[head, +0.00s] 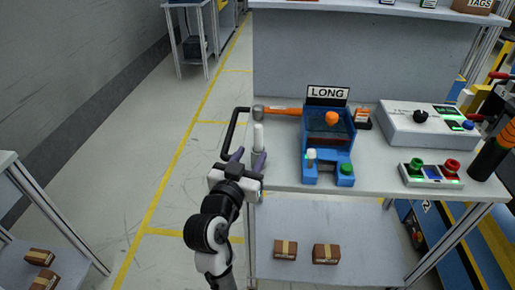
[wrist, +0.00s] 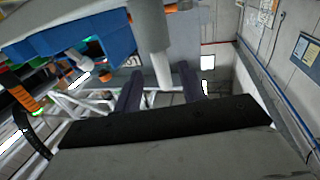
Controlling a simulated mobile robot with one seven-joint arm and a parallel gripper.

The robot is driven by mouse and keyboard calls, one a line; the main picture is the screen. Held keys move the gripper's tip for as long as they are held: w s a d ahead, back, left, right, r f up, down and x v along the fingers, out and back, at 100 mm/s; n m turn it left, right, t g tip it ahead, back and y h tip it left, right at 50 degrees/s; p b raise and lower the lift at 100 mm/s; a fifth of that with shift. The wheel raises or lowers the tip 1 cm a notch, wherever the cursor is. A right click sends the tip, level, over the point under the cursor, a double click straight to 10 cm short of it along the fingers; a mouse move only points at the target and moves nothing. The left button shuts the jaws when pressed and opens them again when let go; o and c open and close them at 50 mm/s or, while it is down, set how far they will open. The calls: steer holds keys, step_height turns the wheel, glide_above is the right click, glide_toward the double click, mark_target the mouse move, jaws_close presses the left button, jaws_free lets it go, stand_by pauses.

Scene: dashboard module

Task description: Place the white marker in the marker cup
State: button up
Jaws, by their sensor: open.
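The white marker (head: 258,132) stands upright at the table's left edge. Its lower end goes into a wider pale grey cylinder (head: 258,146), which looks like the marker cup. In the wrist view, which is upside down, the white marker (wrist: 162,72) sticks out of the grey cup (wrist: 150,25). My gripper (head: 248,158) is open at the table's left edge. In the wrist view the two dark fingertips of my gripper (wrist: 159,80) stand on either side of the marker, with gaps visible. How deep the marker sits in the cup is hidden.
A blue console (head: 327,150) with a LONG sign and joystick stands right of the cup. An orange-handled hammer (head: 280,111) lies behind. A white control box (head: 425,125) and button panel (head: 432,174) are farther right. A black rail (head: 232,130) borders the table's left side.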

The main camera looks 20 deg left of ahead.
steer(key=shift+s+d+p, duration=0.1)
steer(key=shift+s+p, duration=0.95)
steer(key=shift+s, duration=1.15)
